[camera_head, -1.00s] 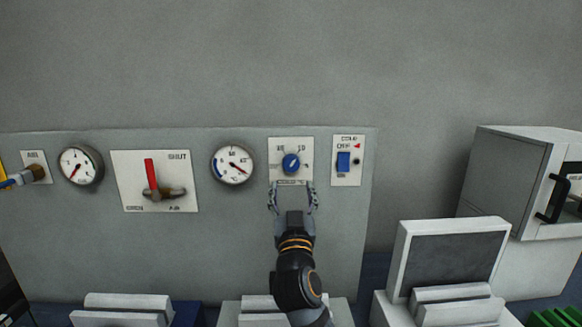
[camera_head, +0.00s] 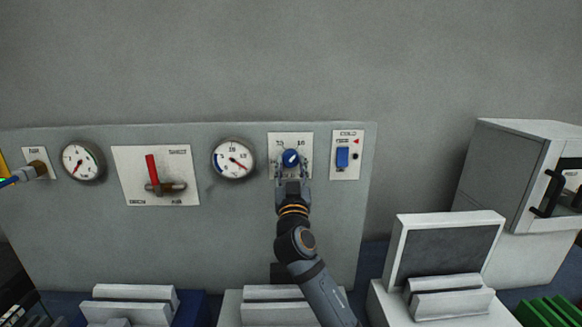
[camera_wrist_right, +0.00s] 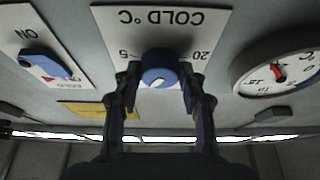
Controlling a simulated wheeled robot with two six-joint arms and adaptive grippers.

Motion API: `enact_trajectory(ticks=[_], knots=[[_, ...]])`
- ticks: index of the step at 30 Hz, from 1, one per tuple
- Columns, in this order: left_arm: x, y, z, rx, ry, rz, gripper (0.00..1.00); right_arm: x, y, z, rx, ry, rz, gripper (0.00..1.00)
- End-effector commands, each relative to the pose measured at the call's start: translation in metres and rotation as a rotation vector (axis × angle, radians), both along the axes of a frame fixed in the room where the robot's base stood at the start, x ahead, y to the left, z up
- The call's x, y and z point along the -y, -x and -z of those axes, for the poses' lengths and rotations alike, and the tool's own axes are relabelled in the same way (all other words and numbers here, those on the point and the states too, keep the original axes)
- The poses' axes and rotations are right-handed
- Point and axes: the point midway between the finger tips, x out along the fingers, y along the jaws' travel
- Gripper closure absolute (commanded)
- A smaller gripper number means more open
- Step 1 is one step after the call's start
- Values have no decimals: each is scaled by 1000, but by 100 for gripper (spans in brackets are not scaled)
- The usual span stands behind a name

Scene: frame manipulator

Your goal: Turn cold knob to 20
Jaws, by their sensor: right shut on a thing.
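The blue cold knob (camera_head: 290,157) sits on a white plate (camera_head: 304,139) on the grey panel, with a pale pointer mark on its face. In the right wrist view the knob (camera_wrist_right: 158,68) shows upside down under the lettering "COLD °C", with 20 and 5 marked on either side. My right gripper (camera_head: 291,169) reaches up from below and is shut on the knob, one finger on each side. Its fingers partly hide the lower plate. The exact pointer reading is too small to tell. My left gripper is not in view.
A round gauge (camera_head: 233,158) is left of the knob, and a blue cold switch (camera_head: 342,158) is right of it. A red-handled valve (camera_head: 152,170) sits farther left. A dark-faced box (camera_head: 445,252) and a white cabinet (camera_head: 500,180) stand at right.

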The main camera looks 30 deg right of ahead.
Motion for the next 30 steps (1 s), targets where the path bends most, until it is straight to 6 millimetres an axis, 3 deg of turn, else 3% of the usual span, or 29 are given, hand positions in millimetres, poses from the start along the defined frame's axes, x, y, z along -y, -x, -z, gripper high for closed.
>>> enact_trajectory(ticks=[3,14,30], knots=[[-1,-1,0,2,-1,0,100,0,0,0,0,0,-1,90],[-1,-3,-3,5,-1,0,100,1,1,-1,-36,61,-1,90],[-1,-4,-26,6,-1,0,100,5,3,-5,-278,456,-1,90]])
